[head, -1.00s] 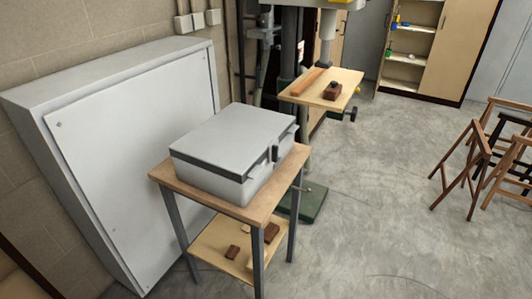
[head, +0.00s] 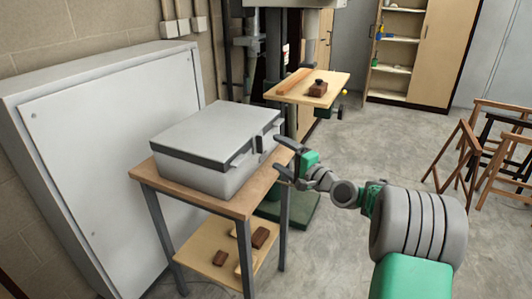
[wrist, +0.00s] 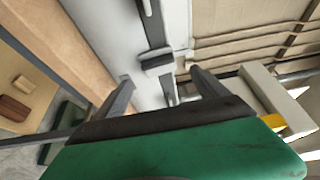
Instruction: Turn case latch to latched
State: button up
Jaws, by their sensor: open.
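The grey case (head: 205,135) with a dark band under its lid sits shut on a small wooden-topped stand. Its latch side faces right, with a dark fitting (head: 262,145) near the middle of that side. My gripper (head: 277,154) is open and empty, just right of this side, fingers pointing at it. In the wrist view a grey block-like piece (wrist: 156,60), which looks like latch hardware, lies on the case's dark band, ahead of and between the open fingers (wrist: 162,85). I cannot tell the latch's exact position or any contact.
The stand's wooden top (head: 238,205) has a narrow bare edge beside the case. Brown blocks (head: 261,237) lie on its lower shelf. A large grey panel cabinet (head: 110,130) stands close behind left.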

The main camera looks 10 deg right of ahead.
aim_at(262, 146)
jog(key=x, duration=0.6)
jog(key=shift+a, duration=0.55)
jog(key=shift+w+a, duration=0.25)
jog(key=shift+a, duration=0.05)
jog(key=shift+d, duration=0.15)
jog(key=shift+c, duration=0.2)
jog(key=c, duration=1.2)
